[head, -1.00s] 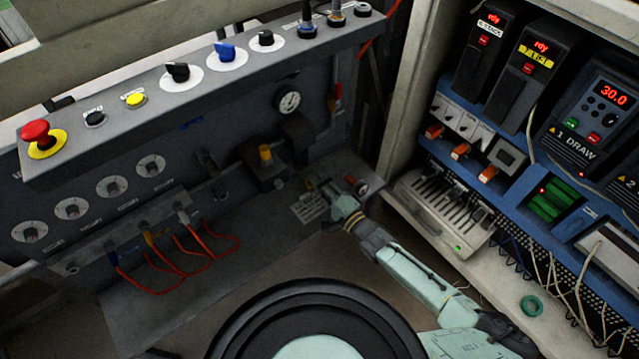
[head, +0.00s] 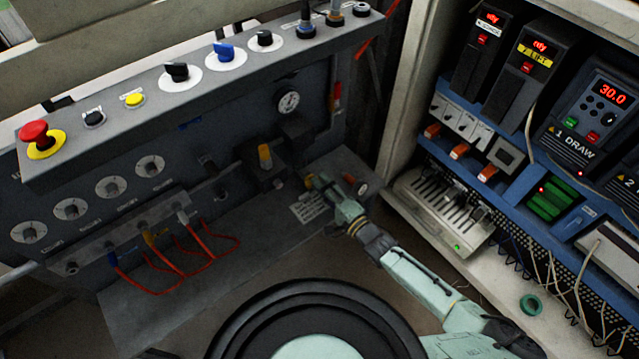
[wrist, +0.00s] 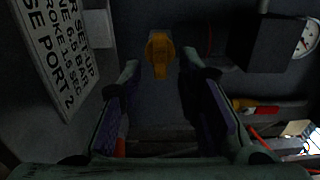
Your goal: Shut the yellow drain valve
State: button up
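The yellow drain valve (wrist: 160,55) shows in the wrist view as a rounded yellow handle on the dark panel, with a narrower part pointing down the picture. In the head view a small yellow piece of it (head: 309,182) shows just beyond my fingertips. My gripper (head: 330,184) is open and empty at the right end of the grey panel. In the wrist view its two fingers (wrist: 160,66) stand apart, with the valve ahead in the gap between them. I cannot tell whether either finger touches it.
A printed plate (head: 310,207) lies beside the fingers. An orange-topped fitting (head: 265,155) and a pressure gauge (head: 288,103) sit nearby on the panel. A red handle (head: 336,96) is above. The drive cabinet (head: 395,110) stands close on the right; red-orange cables (head: 190,250) loop at left.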

jog(key=v, duration=1)
jog(key=shift+s, duration=0.2)
jog(key=shift+d, duration=0.1)
